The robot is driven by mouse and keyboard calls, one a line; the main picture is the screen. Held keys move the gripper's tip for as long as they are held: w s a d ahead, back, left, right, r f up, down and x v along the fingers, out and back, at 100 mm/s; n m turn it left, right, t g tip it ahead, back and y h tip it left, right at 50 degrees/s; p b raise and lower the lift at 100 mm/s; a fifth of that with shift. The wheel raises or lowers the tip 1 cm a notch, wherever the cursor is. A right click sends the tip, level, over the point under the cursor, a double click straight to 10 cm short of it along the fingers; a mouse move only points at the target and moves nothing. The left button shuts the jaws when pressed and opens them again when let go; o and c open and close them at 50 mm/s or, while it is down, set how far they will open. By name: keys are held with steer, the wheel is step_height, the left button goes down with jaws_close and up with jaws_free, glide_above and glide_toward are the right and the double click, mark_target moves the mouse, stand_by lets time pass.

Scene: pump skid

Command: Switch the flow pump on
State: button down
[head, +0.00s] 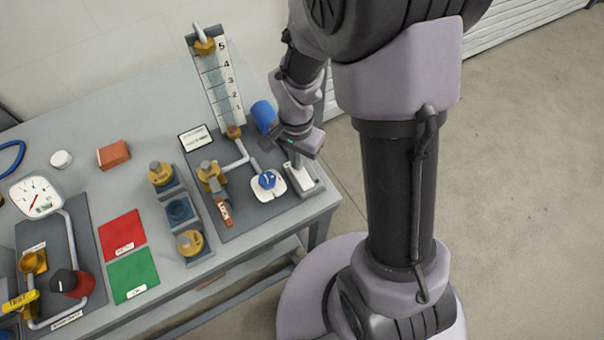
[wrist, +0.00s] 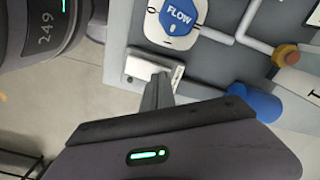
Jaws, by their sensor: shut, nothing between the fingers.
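The flow panel is a dark plate at the right end of the bench. On it a blue knob marked FLOW (head: 267,180) sits on a white base; it also shows in the wrist view (wrist: 178,17). Beside it, near the bench's right edge, is a small pale switch box (head: 304,181), seen in the wrist view (wrist: 142,66) with a small label. A blue cylinder (head: 263,114) stands behind. My gripper (wrist: 157,88) is shut and empty, its fingertips over or at the switch box. I cannot tell whether they touch it. The fingers hide part of the box, so its setting is unclear.
A clear graduated tube (head: 218,85) stands behind the panel. Further left are red (head: 122,234) and green (head: 133,274) mats and a gauge (head: 36,197). Floor is open to the right.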

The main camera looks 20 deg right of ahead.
mark_target(297, 179)
steer(key=shift+f+b, duration=0.5)
steer(key=shift+f, duration=0.05)
steer(key=shift+r, duration=0.1)
step_height(297, 179, up, 7)
steer(key=p, duration=0.5)
steer(key=shift+p, duration=0.3)
steer(key=s+a+r+n+t+y+b, duration=0.1)
steer(key=s+r+n+t+b, duration=0.1)
steer(key=s+r, duration=0.4)
steer(key=s+a+r+n+t+y+b, duration=0.1)
steer(key=s+a+r+n+t+b, duration=0.1)
steer(key=s+r, duration=0.4)
step_height(297, 179, up, 3)
steer(key=shift+s+a+r+n+t+b, duration=0.25)
steer(key=shift+n+t+b, duration=0.6)
steer(key=shift+b, duration=0.3)
